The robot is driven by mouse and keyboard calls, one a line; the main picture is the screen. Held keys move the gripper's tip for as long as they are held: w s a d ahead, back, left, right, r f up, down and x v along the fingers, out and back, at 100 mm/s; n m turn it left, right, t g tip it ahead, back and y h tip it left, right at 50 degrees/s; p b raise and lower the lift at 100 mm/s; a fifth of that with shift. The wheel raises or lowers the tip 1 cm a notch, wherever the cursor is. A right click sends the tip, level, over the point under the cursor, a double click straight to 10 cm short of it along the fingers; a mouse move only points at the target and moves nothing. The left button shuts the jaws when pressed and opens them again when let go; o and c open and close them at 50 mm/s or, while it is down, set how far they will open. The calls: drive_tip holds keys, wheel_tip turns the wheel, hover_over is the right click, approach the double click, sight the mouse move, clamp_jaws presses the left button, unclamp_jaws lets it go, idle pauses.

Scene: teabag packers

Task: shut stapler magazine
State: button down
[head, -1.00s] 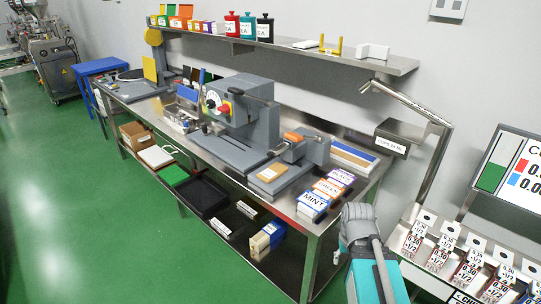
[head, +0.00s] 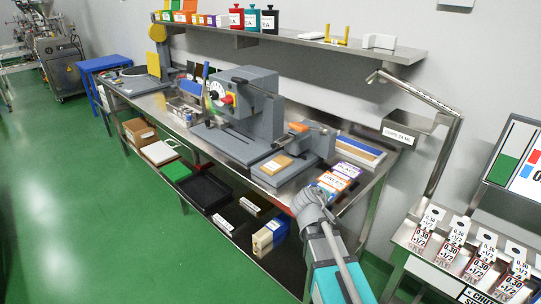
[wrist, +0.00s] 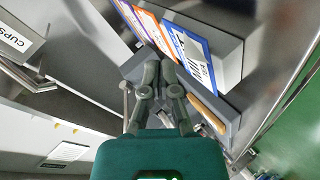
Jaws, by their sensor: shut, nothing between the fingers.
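A grey bench device with an orange top part (head: 299,127) stands on the right half of the steel bench and looks like the stapler. Its low grey base carries a tan pad (head: 277,165). I cannot make out whether its magazine is open or shut. My gripper (wrist: 159,66) is shut and empty, its two fingers together in the wrist view. In the head view my wrist (head: 310,196) is at the bench's front right, right of the device and in front of the labelled boxes; the fingertips are hidden there.
Labelled boxes (head: 345,170) stand close to my gripper and also show in the wrist view (wrist: 172,38). A large grey machine with a dial (head: 243,103) is farther left. A steel cup shelf (head: 409,131) and a shelf (head: 330,45) hang behind the bench.

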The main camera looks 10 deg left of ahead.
drive_tip(key=w+a+r+n+t+y+b, duration=0.1)
drive_tip(key=w+a+r+n+t+y, duration=0.1)
drive_tip(key=a+n, duration=0.4)
drive_tip(key=w+a+r+n+t+y+b, duration=0.2)
drive_tip(key=a+r+n+t+y, duration=0.1)
drive_tip(key=a, duration=1.3)
drive_tip(key=n+t+y, duration=0.1)
drive_tip(key=n+y, duration=0.1)
drive_tip(key=n, duration=0.1)
drive_tip(key=shift+t+y, duration=0.4)
drive_tip(key=shift+w+r, duration=0.1)
drive_tip(key=shift+w, duration=0.1)
drive_tip(key=w, duration=0.8)
drive_tip(key=w+d, duration=0.1)
drive_tip(key=w, duration=0.3)
drive_tip(key=shift+w, duration=0.15)
drive_tip(key=shift+w+d, duration=0.25)
drive_tip(key=shift+w, duration=0.05)
